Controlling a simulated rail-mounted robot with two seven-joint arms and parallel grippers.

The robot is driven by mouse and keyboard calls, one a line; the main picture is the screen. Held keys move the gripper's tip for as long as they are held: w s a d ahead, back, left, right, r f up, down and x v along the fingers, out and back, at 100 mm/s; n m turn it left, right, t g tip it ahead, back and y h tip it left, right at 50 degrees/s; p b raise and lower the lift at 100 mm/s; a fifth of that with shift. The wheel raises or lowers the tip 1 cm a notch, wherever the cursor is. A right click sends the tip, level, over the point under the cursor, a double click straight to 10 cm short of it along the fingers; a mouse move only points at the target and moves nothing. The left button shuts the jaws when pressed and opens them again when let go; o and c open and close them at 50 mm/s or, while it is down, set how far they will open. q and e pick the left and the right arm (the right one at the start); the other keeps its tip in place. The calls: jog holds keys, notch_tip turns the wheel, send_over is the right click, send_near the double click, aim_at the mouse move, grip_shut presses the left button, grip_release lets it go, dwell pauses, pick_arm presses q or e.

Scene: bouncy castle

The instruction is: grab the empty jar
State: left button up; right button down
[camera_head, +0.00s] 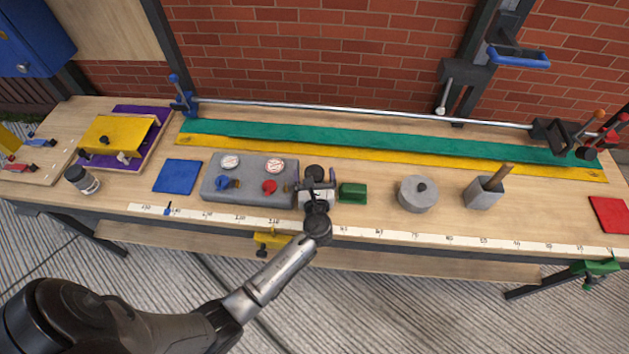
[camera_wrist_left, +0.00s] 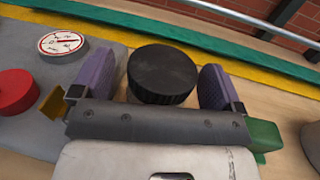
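A jar with a ribbed black lid (camera_head: 315,172) stands on the workbench just right of the grey gauge block. Its body is mostly hidden by my left gripper (camera_head: 317,186), so I cannot tell whether it is empty. In the left wrist view the black lid (camera_wrist_left: 162,74) lies between the two purple finger pads of my left gripper (camera_wrist_left: 163,88). The fingers are spread to either side of it, with a narrow gap showing at the right. Another jar (camera_head: 82,180), dark-lidded and labelled, stands at the bench's left. My right gripper is not in view.
The grey block (camera_head: 248,192) with gauges and red and blue knobs is close on the left. A green block (camera_head: 352,193) is close on the right. Green and yellow strips (camera_head: 400,146) lie behind. A round grey weight (camera_head: 417,208) stands farther right.

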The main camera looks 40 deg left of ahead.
pick_arm(q)
jog(key=c, duration=1)
jog(key=shift+r, duration=0.1)
